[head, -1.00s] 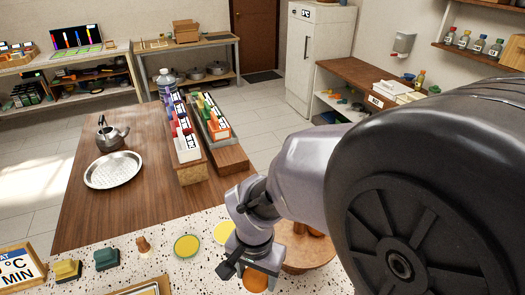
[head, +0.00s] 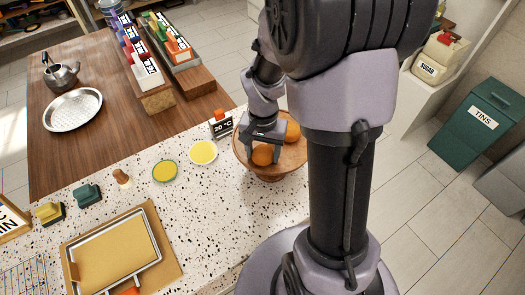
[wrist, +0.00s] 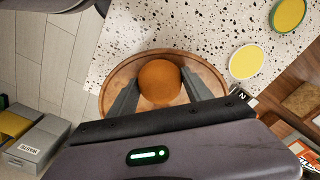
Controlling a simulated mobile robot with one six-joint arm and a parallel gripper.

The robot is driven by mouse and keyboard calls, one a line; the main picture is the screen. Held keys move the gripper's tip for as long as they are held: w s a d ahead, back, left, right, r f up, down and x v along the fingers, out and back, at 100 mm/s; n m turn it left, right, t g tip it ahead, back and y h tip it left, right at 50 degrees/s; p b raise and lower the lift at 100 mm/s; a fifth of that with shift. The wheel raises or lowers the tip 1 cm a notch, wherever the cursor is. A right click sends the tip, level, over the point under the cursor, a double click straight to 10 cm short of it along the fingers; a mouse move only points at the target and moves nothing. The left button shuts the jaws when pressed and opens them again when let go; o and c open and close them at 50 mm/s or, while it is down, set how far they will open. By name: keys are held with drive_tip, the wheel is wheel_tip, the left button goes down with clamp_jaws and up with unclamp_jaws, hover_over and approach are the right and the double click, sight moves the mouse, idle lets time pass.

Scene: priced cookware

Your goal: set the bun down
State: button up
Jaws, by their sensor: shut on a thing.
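My gripper (head: 262,146) is shut on a round orange-brown bun (head: 262,155), pointing down over a round wooden stand (head: 296,158). In the wrist view the bun (wrist: 160,83) sits between the two fingers of my gripper (wrist: 159,90), with the stand's rim (wrist: 112,82) around it. I cannot tell whether the bun touches the stand's top. A second orange-brown bun (head: 292,131) lies on the stand, behind and to the right of the held one; my arm partly hides it.
A small "20 °C" sign (head: 221,124) stands close to the left of the stand. Yellow discs (head: 203,152) lie on the speckled counter (head: 225,210). A framed tray (head: 112,250) is at the front left. My own column blocks the right side.

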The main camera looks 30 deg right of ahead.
drive_tip(key=shift+f, duration=0.2)
drive_tip(key=o, duration=1.4)
drive_tip(key=shift+c, duration=0.2)
drive_tip(key=shift+r, duration=0.15)
